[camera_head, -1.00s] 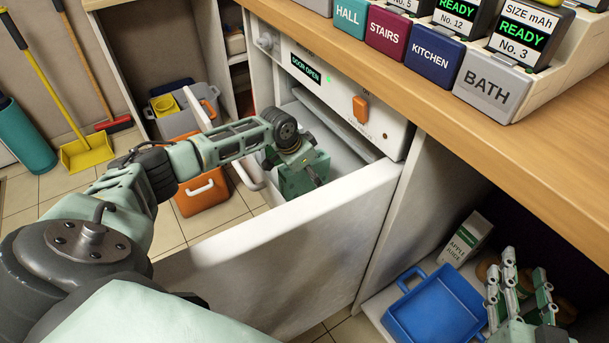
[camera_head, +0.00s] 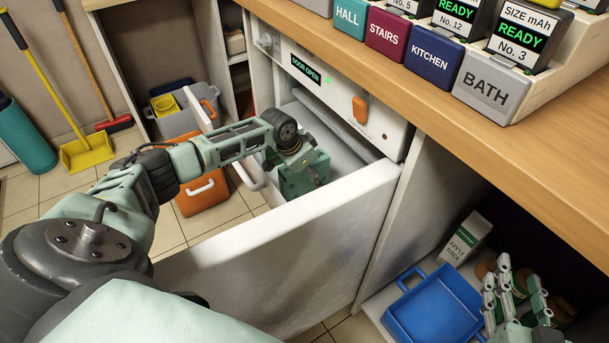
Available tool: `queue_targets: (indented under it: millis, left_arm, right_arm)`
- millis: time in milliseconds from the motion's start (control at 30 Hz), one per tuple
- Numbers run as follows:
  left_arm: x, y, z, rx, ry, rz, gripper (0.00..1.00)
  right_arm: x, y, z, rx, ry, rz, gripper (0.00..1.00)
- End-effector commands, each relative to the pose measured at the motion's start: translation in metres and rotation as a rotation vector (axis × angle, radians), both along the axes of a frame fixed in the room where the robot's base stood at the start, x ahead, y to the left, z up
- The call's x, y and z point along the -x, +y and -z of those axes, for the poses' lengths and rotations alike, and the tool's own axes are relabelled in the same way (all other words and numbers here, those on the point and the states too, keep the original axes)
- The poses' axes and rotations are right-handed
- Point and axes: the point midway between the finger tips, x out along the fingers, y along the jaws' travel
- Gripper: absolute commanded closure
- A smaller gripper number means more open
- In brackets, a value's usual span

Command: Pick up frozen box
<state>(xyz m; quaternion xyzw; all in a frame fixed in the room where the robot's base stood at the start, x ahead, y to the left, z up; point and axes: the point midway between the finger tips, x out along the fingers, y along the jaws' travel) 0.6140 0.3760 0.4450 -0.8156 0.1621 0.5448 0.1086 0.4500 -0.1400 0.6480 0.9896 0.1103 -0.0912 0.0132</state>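No frozen box can be made out in the head view. The freezer drawer (camera_head: 280,250) stands open, and its white front hides most of its inside. My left arm reaches over the drawer, and my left gripper (camera_head: 304,174) points down into it. Only the green gripper body shows; its fingers are hidden behind the drawer front, so I cannot see whether they hold anything. My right gripper (camera_head: 515,290) is at the lower right, fingers up and spread apart, with nothing seen between them. It is beside the blue tray, in front of the dark shelf opening.
A blue tray (camera_head: 434,306) and an apple juice carton (camera_head: 465,238) stand in the lower right compartment. The wooden counter (camera_head: 480,135) with labelled blocks runs above. An orange container (camera_head: 203,197) stands on the tiled floor beyond the drawer. The display reads "DOOR OPEN".

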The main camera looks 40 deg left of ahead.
Motion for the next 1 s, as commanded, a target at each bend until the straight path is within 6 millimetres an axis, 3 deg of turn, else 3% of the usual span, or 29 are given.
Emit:
queue_targets:
  millis: [100,767,1000]
  left_arm:
    - [0.0004,-0.0002,0.0009,0.000,0.001,0.000,0.42]
    - [0.0009,-0.0002,0.0015,0.000,0.002,-0.001,1.00]
    - [0.0001,-0.0002,0.0003,0.001,0.000,-0.001,1.00]
  right_arm:
    - [0.0003,-0.0004,0.0013,0.002,0.006,0.001,0.60]
    - [0.0001,-0.0004,0.0000,0.001,0.000,0.001,0.60]
    - [0.0002,-0.0004,-0.0001,0.001,0.000,0.000,0.60]
